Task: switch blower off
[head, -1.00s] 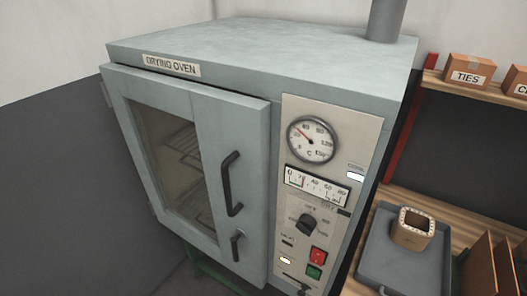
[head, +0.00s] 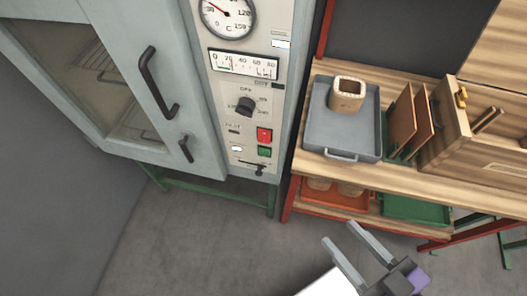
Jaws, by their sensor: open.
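The drying oven's control panel (head: 243,100) is in the upper middle of the head view. It carries a round dial gauge (head: 228,17), a strip scale (head: 243,65), a black rotary knob (head: 246,105), a red button (head: 264,135) and a green button (head: 264,152). A small black lever (head: 250,167) sits at the panel's bottom. Small print is too blurred to tell which control is the blower's. My gripper (head: 346,242) is at the bottom, fingers apart and empty, below and right of the panel, touching nothing.
The oven door (head: 120,80) is shut, with a long black handle (head: 157,85). Floor before the oven is clear.

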